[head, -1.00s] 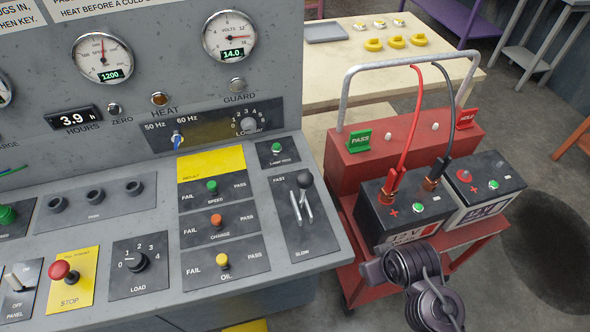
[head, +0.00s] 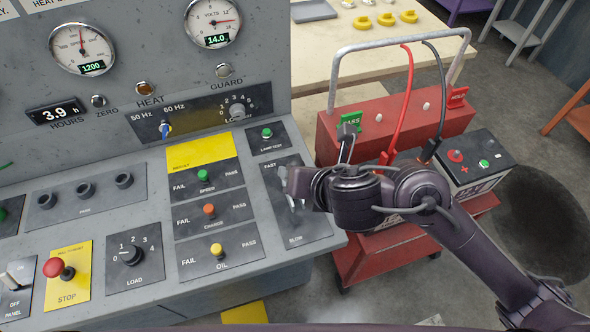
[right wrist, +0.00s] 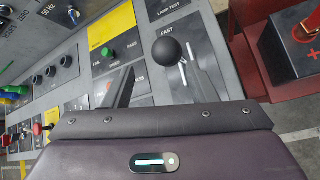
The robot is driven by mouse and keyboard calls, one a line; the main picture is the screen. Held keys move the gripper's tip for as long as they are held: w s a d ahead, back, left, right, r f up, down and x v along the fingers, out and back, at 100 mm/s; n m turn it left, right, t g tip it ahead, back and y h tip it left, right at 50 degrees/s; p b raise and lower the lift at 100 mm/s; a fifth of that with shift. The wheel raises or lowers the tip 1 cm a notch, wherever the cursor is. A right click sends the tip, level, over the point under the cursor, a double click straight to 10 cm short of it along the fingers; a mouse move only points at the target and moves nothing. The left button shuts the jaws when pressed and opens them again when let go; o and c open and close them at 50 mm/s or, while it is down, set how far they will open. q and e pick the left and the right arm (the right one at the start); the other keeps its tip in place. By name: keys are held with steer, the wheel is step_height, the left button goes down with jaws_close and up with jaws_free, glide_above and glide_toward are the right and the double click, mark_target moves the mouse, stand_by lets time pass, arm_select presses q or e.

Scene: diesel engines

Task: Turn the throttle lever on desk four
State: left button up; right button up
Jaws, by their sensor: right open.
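The throttle lever, with a round black knob (right wrist: 167,51), stands on the black FAST/SLOW plate (head: 308,233) at the right end of the grey desk. In the head view my right gripper (head: 314,160) is over this plate and hides most of the lever. In the right wrist view the knob shows just beyond my open right gripper (right wrist: 162,88), roughly between its fingers. I cannot tell whether a finger touches the lever. My left gripper is not in view.
The LAMP TEST button (head: 267,133) is just above the throttle plate. A red cart (head: 440,118) with batteries (head: 475,160) and a grey hoop handle stands close on the right. FAIL/PASS switches (head: 209,209) are left of the plate.

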steer(key=w+f+n+b, duration=0.1)
steer(key=f+n, duration=0.1)
steer(key=w+a+f+n+b, duration=0.1)
steer(key=w+f+n, duration=0.1)
steer(key=w+f+n+b, duration=0.1)
steer(key=w+f+n, duration=0.1)
steer(key=shift+a+f, duration=0.15)
steer(key=shift+f, duration=0.2)
